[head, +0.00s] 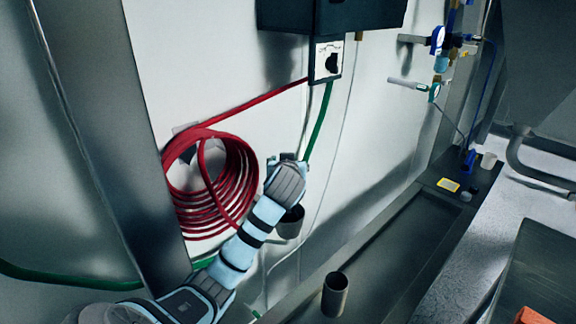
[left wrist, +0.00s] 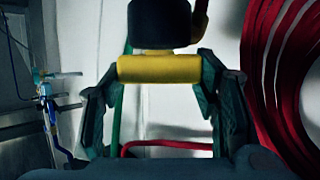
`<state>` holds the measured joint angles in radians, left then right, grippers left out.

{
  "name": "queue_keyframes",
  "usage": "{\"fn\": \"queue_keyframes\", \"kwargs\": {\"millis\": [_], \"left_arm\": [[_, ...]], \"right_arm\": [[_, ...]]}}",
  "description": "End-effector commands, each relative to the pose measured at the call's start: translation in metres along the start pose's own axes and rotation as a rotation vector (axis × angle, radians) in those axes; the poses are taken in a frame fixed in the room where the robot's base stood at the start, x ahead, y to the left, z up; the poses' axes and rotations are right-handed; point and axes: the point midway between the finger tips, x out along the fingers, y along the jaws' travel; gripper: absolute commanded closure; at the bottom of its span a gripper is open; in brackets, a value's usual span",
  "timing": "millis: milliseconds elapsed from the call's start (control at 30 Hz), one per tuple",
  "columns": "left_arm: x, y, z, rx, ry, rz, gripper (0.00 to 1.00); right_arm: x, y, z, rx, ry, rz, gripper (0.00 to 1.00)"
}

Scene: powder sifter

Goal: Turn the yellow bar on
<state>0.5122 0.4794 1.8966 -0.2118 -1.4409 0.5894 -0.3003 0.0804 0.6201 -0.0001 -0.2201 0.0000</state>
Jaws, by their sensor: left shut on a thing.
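The yellow bar (left wrist: 160,68) shows in the left wrist view as a short horizontal cylinder just below a dark rounded part (left wrist: 160,24). My left gripper (left wrist: 160,66) has one fingertip at each end of the bar and is shut on it. In the head view my left gripper (head: 288,160) is up against the white wall panel, beside the red hose coil. The yellow bar is hidden behind the gripper there. My right gripper is in neither view.
A coiled red hose (head: 215,185) hangs close to the left of my gripper. A green hose (head: 319,122) runs down from a wall socket box (head: 328,60). A metal cup (head: 335,294) stands on the dark ledge below. Blue valves (head: 438,40) are at upper right.

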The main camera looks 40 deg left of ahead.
Motion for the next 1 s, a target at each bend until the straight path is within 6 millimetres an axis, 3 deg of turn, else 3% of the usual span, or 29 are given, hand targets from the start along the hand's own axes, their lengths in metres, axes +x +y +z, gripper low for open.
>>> {"fn": "queue_keyframes", "kwargs": {"millis": [33,133,533,667,900,1000], "left_arm": [[0.000,0.000,0.000,-0.001,-0.001,0.000,0.40],[0.000,0.000,0.000,-0.001,-0.001,0.000,0.24],[-0.007,0.001,0.000,-0.001,0.001,0.001,0.23],[-0.033,0.001,0.000,-0.003,0.001,0.004,0.23],[-0.098,0.002,0.000,-0.005,0.001,0.005,0.23],[-0.114,0.001,0.000,-0.003,0.000,0.002,0.23]], "right_arm": [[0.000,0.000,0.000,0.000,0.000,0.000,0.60],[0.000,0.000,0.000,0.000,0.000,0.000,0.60],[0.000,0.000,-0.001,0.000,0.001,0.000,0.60],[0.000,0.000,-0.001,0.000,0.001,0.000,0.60],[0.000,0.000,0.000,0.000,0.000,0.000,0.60],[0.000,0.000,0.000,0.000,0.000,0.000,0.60]]}}
